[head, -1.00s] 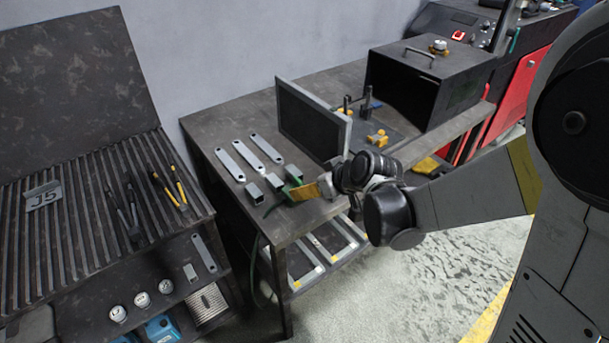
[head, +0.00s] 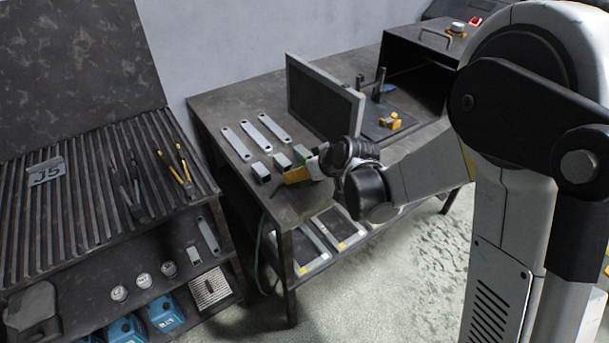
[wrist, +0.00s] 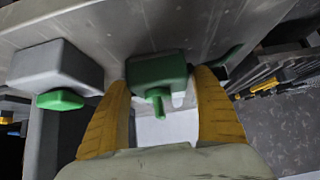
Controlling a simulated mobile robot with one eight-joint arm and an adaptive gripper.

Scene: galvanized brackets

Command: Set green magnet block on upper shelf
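In the wrist view, a green block (wrist: 158,72) with a small green knob lies just ahead of my gripper (wrist: 160,82), framed between its two yellow fingers. The fingers are apart, with slight gaps beside the block; I cannot tell whether either touches it. In the head view, my gripper (head: 298,176) is at the front left of the dark bench (head: 232,110), close to a short row of small blocks, partly hiding them. I cannot clearly tell which surface is the upper shelf; the bench has a lower level (head: 330,235) holding light-framed panels.
A grey block (wrist: 55,68) with a green knob sits left of the green block. Flat metal brackets (head: 255,137) lie behind. An upright dark panel (head: 323,95) and a black box (head: 415,75) stand farther right. A ribbed-top table (head: 80,200) with pliers is left.

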